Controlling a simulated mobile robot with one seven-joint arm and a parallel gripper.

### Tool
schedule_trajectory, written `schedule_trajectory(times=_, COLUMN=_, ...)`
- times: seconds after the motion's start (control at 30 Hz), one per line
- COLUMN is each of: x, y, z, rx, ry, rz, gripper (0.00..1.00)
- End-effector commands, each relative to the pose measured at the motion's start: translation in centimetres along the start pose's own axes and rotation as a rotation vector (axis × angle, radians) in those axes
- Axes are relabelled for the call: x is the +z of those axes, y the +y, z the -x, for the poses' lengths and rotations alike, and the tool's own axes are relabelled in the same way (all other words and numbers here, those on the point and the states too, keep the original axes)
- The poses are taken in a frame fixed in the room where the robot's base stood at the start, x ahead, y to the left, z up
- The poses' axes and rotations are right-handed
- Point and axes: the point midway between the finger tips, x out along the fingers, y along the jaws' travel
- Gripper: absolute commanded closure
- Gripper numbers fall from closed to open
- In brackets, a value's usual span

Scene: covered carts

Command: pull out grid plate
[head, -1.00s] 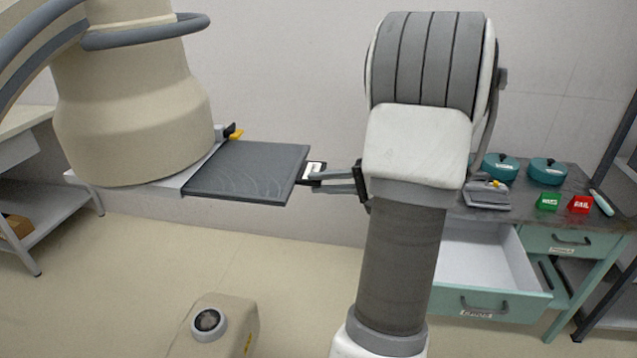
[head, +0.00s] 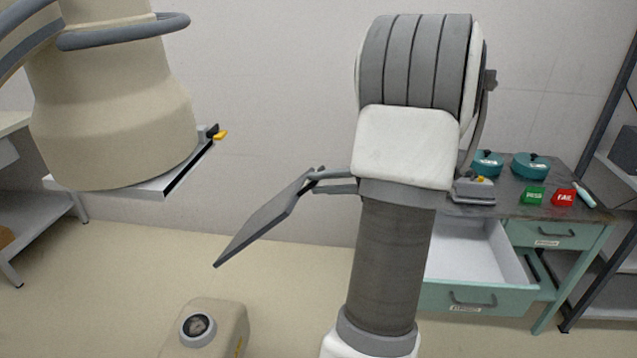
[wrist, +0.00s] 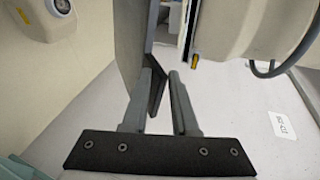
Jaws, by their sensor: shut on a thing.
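The dark grey grid plate (head: 262,222) hangs in the air, tilted, with its far end lower than the end at my gripper. My gripper (head: 316,181) is shut on the plate's edge. In the wrist view the plate (wrist: 130,45) runs away from between my fingers (wrist: 160,82). The white slot (head: 160,184) under the large beige housing (head: 115,120) is empty, and a clear gap separates it from the plate. A yellow latch (head: 220,134) sits at the slot's corner.
A green bench stands at the right with an open, empty-looking drawer (head: 470,255). On its top are teal pots (head: 531,166), a green block (head: 533,196) and a red FAIL block (head: 564,197). A beige box with a dial (head: 200,325) stands low in front.

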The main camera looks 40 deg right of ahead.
Motion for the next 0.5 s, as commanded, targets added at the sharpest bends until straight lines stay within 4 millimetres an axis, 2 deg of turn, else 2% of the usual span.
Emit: schedule_trajectory(times=0.5, x=-0.3, y=0.2, z=1.2, rx=-0.005, ry=-0.001, rz=0.002, gripper=1.0)
